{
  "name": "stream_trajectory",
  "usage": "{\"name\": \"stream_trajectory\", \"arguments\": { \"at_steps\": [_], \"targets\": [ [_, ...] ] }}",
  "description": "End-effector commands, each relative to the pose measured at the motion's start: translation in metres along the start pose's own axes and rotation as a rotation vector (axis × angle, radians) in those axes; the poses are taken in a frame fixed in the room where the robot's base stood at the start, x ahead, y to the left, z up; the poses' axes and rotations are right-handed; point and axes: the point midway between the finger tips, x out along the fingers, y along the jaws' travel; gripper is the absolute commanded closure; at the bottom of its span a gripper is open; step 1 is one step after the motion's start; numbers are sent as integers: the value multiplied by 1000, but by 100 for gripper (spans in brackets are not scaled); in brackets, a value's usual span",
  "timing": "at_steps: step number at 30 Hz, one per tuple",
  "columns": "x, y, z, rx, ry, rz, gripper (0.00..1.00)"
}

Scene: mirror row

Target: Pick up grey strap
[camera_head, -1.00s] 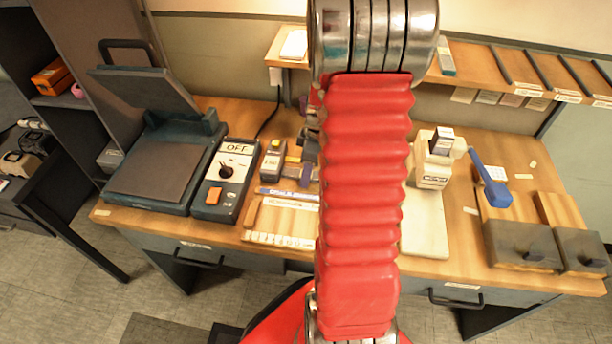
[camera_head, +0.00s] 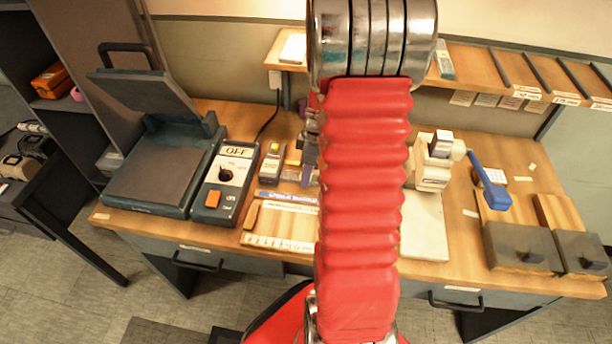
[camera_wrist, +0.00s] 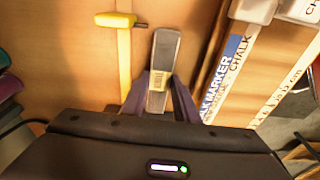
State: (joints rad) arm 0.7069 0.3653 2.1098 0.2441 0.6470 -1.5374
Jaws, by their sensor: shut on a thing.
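The grey strap (camera_wrist: 165,52) is a long, narrow grey piece with a small yellowish label, and it lies in the middle of the wrist view. My gripper (camera_wrist: 159,92) has its two purple fingers on either side of the strap's near part and is shut on it. I cannot tell whether the strap is lifted off the wooden surface. In the head view my red arm hides most of the gripper area, and I cannot make out the strap there.
A chalk marker board (camera_wrist: 232,68) lies to the right.

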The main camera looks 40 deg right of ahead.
Motion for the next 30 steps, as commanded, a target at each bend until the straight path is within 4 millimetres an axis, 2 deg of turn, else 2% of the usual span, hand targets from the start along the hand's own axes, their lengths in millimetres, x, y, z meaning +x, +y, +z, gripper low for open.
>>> {"name": "stream_trajectory", "arguments": {
  "at_steps": [8, 24, 30],
  "targets": [
    [-17, 1, 1, 0, 1, 3, 99],
    [-118, 0, -14, -1, 1, 5, 99],
    [-120, -3, 22, 5, 0, 1, 99]
  ]
}}
